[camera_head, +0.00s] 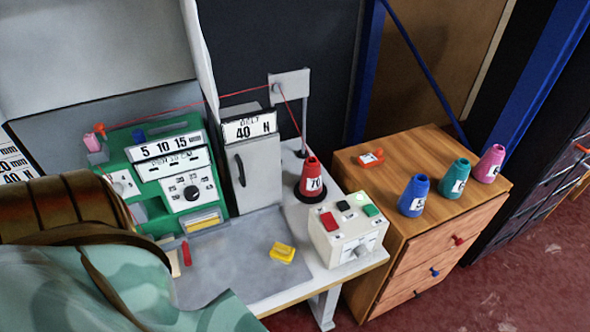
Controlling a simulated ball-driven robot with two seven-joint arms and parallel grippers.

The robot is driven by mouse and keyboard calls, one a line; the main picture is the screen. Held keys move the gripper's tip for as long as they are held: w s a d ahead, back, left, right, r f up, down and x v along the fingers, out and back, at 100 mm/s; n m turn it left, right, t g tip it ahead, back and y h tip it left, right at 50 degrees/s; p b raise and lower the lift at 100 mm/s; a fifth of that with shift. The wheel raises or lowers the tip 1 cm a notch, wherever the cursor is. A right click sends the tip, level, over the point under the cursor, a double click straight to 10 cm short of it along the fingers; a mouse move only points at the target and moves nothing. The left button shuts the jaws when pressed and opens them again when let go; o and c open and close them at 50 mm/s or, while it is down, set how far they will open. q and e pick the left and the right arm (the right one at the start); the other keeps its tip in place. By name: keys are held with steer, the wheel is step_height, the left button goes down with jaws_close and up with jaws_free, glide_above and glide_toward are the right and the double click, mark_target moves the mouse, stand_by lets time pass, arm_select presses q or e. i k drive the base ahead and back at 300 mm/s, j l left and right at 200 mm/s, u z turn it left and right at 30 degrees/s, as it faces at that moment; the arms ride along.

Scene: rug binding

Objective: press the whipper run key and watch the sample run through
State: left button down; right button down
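A green machine (134,157) with a "5 10 15" scale and a dial stands at the back of the white table. A cream control box (336,245) sits at the table's right front corner. Its sloped top has a red key (329,221), a green key (371,210), and small black and white parts between them. No label is legible enough to tell which is the run key. A red thread (240,93) runs from a red cone (312,180) marked 70, up over a post plate (290,84), and left toward the green machine. Neither gripper is in view.
A grey cabinet (256,170) marked "40 N" stands beside the machine. A yellow block (282,252) lies on the grey mat (230,270). A wooden drawer chest (385,160) at right bears blue, teal and pink cones. A large brown and pale green form (80,215) blocks the lower left.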

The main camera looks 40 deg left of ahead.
mark_target(371, 210)
steer(key=i+l, duration=0.5)
steer(key=i, duration=0.15)
steer(key=i+l, duration=0.5)
steer(key=i, duration=0.2)
steer(key=u, duration=1.7)
